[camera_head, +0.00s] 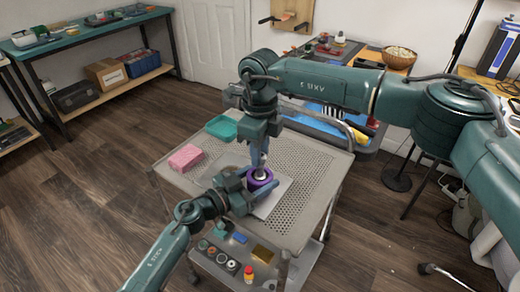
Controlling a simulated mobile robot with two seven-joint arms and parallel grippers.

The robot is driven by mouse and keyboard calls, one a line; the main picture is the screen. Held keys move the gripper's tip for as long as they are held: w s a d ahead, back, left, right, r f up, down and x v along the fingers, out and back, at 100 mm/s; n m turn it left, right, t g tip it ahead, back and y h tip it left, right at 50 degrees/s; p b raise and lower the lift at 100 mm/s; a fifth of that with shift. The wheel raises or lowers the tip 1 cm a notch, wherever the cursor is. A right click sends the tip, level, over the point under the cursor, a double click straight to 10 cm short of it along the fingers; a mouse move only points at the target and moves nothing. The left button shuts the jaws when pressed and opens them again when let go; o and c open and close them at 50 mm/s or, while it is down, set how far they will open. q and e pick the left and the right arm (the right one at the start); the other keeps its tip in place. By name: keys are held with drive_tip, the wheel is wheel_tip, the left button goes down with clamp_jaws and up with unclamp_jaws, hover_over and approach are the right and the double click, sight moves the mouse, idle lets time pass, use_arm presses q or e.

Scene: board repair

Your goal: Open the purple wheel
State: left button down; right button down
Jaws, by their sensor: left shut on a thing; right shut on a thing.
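The purple wheel (261,183) stands on a light sheet (271,204) on the perforated top of a grey cart. My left gripper (252,183) reaches it from the front left and is shut on the wheel's side. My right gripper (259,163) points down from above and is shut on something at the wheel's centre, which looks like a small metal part. The fingers hide much of the wheel, and the exact contact is too small to tell.
On the cart top (306,172), a pink block (185,158) and a green tray (222,127) lie at the back left. A second cart stands behind. The cart's right side is clear.

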drive_tip(key=shift+r, duration=1)
drive_tip(key=shift+r, duration=2)
use_arm(q)
drive_tip(key=shift+c, duration=1.9)
unclamp_jaws()
drive_tip(key=shift+a, duration=0.1)
